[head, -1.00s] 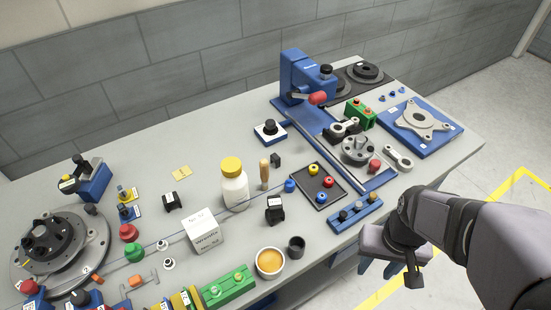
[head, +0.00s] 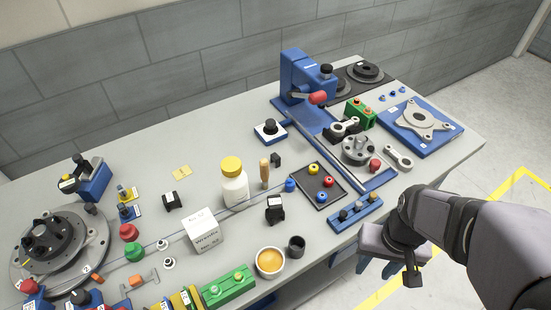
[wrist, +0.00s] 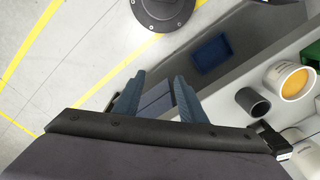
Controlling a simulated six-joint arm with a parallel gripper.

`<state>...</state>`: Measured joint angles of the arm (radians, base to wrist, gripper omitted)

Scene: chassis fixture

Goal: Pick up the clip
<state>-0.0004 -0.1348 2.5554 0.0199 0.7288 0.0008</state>
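Two larger black clip-like pieces with pale labels stand on the grey bench in the head view: one left of centre (head: 172,201) and one near the middle (head: 275,208). A smaller black piece (head: 276,160) stands behind them. I cannot tell which one is the clip. My gripper (head: 378,266) is off the bench's front edge at the right, apart from all of them. In the wrist view, its two blue-grey fingers (wrist: 157,92) are spread with nothing between them. A black piece with a white label (wrist: 272,138) partly shows at the wrist view's lower right.
A white bottle with yellow lid (head: 234,183), a white box (head: 203,231), a bowl (head: 270,262), a dark cup (head: 296,247) and a black tray (head: 318,186) crowd the bench (head: 130,170) around the black pieces. A blue press (head: 305,78) stands at the back.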

